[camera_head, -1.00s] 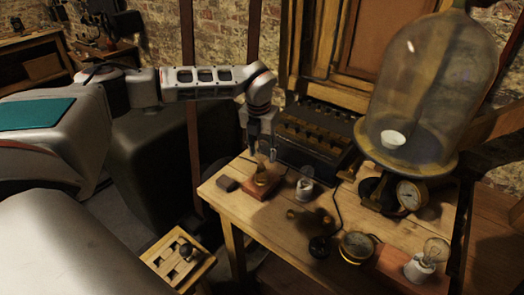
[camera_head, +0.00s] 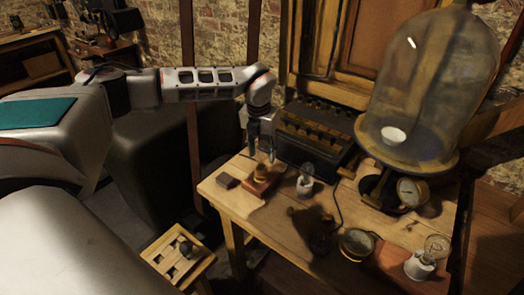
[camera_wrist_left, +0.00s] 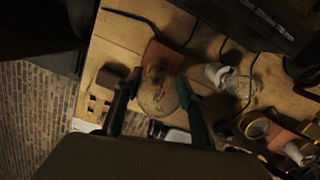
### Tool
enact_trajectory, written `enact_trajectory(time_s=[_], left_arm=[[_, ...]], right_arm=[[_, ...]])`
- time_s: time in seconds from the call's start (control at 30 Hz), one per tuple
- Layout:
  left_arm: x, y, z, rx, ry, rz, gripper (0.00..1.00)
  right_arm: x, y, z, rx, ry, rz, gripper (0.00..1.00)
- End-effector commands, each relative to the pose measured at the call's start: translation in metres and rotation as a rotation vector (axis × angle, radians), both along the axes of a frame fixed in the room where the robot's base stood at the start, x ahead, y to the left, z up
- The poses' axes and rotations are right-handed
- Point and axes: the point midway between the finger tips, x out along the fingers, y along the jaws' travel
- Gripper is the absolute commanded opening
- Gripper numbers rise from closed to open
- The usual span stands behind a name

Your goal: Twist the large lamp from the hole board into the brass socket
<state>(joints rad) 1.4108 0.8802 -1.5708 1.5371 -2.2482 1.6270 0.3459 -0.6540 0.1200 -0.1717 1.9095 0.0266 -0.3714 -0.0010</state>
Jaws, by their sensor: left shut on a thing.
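My left gripper (camera_head: 262,158) points down over the brass socket (camera_head: 261,171), which stands on a small red-brown wooden block (camera_head: 259,188) at the left end of the table. In the left wrist view its two dark fingers (camera_wrist_left: 158,108) are on either side of the clear glass of the large lamp (camera_wrist_left: 158,96), shut on it. The lamp's base end is at the brass socket (camera_wrist_left: 154,68); how deep it sits is hidden. My right gripper is out of view.
Close by stand a dark block (camera_head: 227,181), a small lamp in a white holder (camera_head: 305,180) and a dark slatted box (camera_head: 312,135). A glass bell jar (camera_head: 430,90), a gauge (camera_head: 411,191), a brass dial (camera_head: 357,243) and another bulb (camera_head: 436,248) stand to the right.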

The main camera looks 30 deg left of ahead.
Motion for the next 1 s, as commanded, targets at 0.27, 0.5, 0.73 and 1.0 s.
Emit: enact_trajectory(time_s=[0.27,0.5,0.73,1.0], left_arm=[[0.0002,-0.0001,-0.0002,0.000,-0.001,0.000,0.16],[0.0003,-0.0002,-0.0021,0.000,0.000,0.000,0.16],[0.0005,0.0000,-0.0029,0.000,0.000,0.000,0.16],[0.0000,-0.0005,-0.0014,0.000,0.001,-0.097,0.16]], right_arm=[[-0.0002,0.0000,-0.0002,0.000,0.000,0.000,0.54],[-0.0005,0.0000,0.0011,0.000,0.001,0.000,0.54],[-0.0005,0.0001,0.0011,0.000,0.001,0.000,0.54],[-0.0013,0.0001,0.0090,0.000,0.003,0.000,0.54]])
